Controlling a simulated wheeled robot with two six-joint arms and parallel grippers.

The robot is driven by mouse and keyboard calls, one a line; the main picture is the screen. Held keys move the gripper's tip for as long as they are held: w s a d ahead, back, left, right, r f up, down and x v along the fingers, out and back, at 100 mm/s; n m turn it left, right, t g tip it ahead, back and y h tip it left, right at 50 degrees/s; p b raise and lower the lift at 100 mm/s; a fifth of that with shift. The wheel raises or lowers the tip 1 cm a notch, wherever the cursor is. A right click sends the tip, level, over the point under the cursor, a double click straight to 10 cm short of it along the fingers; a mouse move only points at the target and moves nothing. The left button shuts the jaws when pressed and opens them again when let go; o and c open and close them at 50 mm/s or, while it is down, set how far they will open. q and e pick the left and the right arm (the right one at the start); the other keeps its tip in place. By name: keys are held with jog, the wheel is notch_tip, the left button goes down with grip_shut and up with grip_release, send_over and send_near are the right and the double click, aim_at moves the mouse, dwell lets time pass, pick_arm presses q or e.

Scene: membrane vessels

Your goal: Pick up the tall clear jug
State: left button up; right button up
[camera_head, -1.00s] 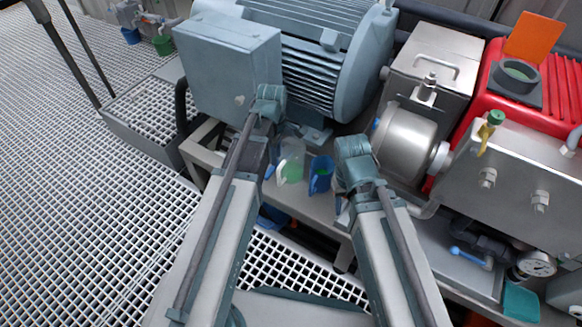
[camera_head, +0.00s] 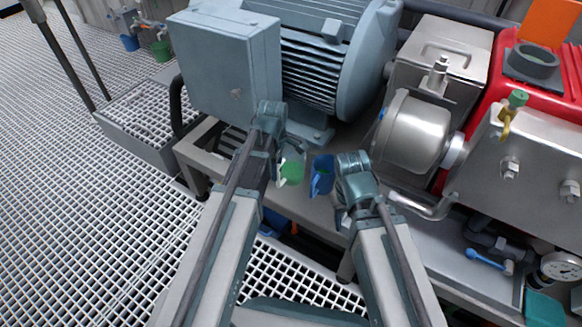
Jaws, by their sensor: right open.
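The clear jug (camera_head: 293,169) with green contents and a pale handle stands upright on the grey bench shelf in front of the motor. A blue jug (camera_head: 321,176) stands just to its right. My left gripper (camera_head: 276,168) is at the left side of the clear jug, close to its handle. My arm hides part of its fingers, so I cannot tell how far apart they are or whether they touch. My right gripper (camera_head: 341,207) is open, to the right of and below the blue jug.
The large grey-blue motor (camera_head: 335,60) and its box (camera_head: 225,65) rise right behind the jugs. A steel pump housing (camera_head: 415,135) and a red unit (camera_head: 500,80) stand to the right. Floor grating (camera_head: 90,220) lies open at the left.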

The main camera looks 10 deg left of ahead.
pick_arm(q)
notch_tip(320, 180, down, 5)
jog(key=b, duration=0.4)
jog(key=shift+d, duration=0.15)
jog(key=shift+r, duration=0.2)
jog(key=shift+c, duration=0.2)
grip_shut()
dwell(0.7)
